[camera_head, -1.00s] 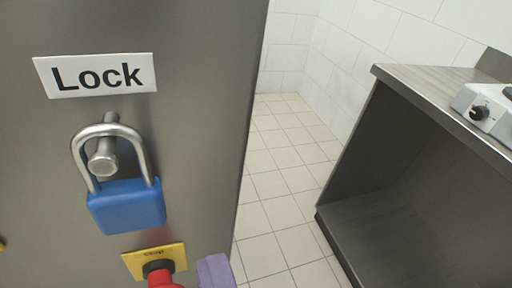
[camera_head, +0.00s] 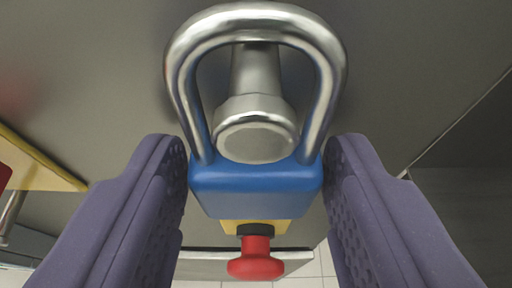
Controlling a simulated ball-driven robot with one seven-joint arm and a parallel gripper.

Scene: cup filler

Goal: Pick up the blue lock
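The blue lock (camera_head: 256,187) hangs by its silver shackle from a round metal peg (camera_head: 256,130) on the grey metal panel. My gripper (camera_head: 256,195) has its two purple fingers on either side of the lock's blue body, one left and one right. The fingertips are very close to the body's sides. A thin gap or light contact is hard to tell apart, and I cannot tell whether the fingers are pressing on it. The shackle still loops around the peg.
A red stop button (camera_head: 256,262) on a yellow plate sticks out just below the lock. Another yellow plate (camera_head: 40,165) is on the panel at the left. The panel's edge lies to the right, with a dark area beyond it. Floor tiles show at the bottom.

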